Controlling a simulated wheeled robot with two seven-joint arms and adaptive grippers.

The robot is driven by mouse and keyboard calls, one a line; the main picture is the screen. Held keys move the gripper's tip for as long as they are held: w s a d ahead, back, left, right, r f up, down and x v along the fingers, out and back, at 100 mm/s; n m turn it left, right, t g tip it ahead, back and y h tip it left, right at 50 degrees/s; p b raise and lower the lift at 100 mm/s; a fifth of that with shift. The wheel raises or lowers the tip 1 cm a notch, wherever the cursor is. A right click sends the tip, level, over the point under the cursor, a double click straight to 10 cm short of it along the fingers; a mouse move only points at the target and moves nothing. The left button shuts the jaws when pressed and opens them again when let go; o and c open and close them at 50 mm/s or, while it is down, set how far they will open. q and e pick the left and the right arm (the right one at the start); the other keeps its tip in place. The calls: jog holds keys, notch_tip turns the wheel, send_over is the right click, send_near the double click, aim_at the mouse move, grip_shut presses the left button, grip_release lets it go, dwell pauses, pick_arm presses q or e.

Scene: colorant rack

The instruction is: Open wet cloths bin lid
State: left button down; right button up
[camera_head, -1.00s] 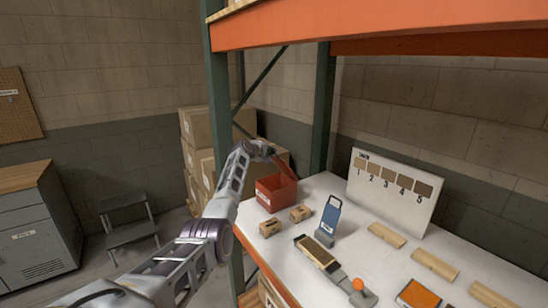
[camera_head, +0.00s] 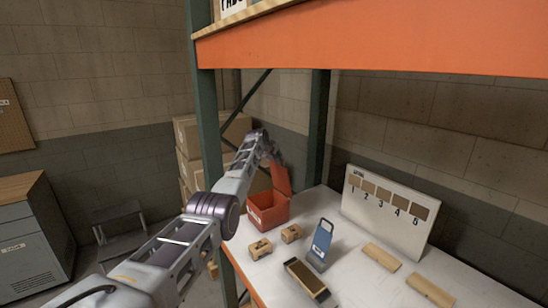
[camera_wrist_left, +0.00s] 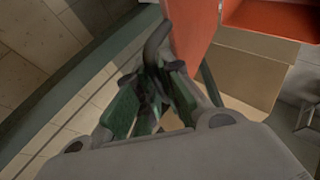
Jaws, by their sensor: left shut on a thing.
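The red wet cloths bin (camera_head: 268,211) stands at the left end of the white shelf top, against the green post. Its red lid (camera_head: 282,178) stands raised, close to upright, at the bin's right side. My left gripper (camera_head: 270,152) is at the lid's upper edge. In the left wrist view, the gripper's green-padded fingers (camera_wrist_left: 150,105) are shut on a dark curved part beside the lid (camera_wrist_left: 190,32). The exact contact is partly hidden. The open bin (camera_wrist_left: 270,18) shows at the top right there. My right gripper is in neither view.
Two small cardboard boxes (camera_head: 261,249) sit in front of the bin. A numbered board (camera_head: 385,212) leans at the back. A green post (camera_head: 205,110) rises left of the bin.

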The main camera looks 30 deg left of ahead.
pick_arm(q)
jog(key=shift+d+f, duration=0.15)
jog(key=shift+f, duration=0.1)
jog(key=c, duration=1.5)
grip_release()
jog(key=shift+c, duration=0.2)
jog(key=shift+s+r, duration=0.1)
jog(key=shift+r, duration=0.2)
jog(key=shift+s+r, duration=0.2)
jog(key=shift+r, duration=0.05)
jog(key=v, duration=1.1)
